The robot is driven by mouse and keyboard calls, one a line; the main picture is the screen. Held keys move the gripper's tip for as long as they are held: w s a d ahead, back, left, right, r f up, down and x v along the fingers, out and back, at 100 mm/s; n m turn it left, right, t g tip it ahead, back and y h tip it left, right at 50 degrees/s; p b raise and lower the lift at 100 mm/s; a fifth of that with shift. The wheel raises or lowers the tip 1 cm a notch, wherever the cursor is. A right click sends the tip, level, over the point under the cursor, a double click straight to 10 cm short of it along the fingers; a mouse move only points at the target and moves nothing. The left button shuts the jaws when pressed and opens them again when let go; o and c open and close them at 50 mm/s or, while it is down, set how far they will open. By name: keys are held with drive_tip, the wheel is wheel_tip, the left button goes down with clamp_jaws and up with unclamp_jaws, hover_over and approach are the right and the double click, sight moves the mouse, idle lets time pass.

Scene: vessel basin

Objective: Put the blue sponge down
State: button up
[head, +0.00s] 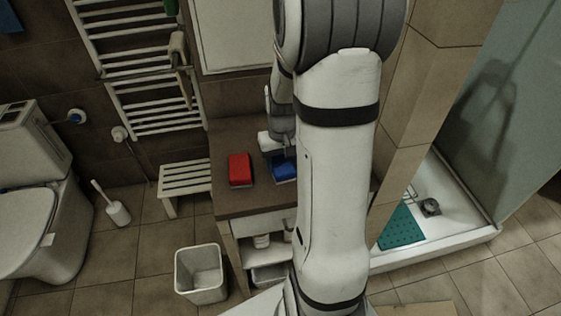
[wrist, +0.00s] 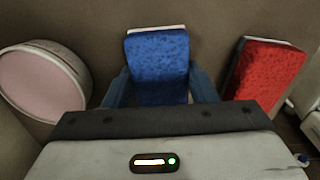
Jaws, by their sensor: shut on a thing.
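The blue sponge (wrist: 158,60) is between the two fingers of my gripper (wrist: 160,85) in the wrist view, with a pale edge showing at its far end. In the head view the blue sponge (head: 285,169) shows at the counter top, partly hidden by my gripper (head: 283,160). My gripper is shut on it. I cannot tell whether the sponge touches the counter (head: 226,203). A red sponge (head: 239,170) lies on the counter to its left in the head view; the red sponge (wrist: 266,70) shows on the right in the wrist view.
A round pink-topped thing with a pale rim (wrist: 42,80) stands on the left in the wrist view. A white stool (head: 185,183) and a bin (head: 200,273) stand beside the counter. The counter's front left is clear. My arm hides its right side.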

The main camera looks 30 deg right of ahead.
sight(283, 162)
drive_tip(key=o, duration=0.9)
drive_tip(key=shift+f, duration=0.1)
drive_tip(key=shift+o, duration=0.2)
drive_tip(key=shift+f, duration=0.2)
drive_tip(key=r, duration=0.7)
drive_tip(key=shift+s+d+r, duration=0.1)
drive_tip(key=shift+d+r, duration=0.05)
drive_tip(key=shift+d, duration=0.05)
drive_tip(key=s+a+r+n+t, duration=0.2)
drive_tip(key=s+a+r, duration=0.5)
drive_tip(key=s+a, duration=0.5)
drive_tip(key=shift+a+t, duration=0.3)
drive_tip(key=shift+a, duration=0.15)
drive_tip(key=shift+c, duration=0.4)
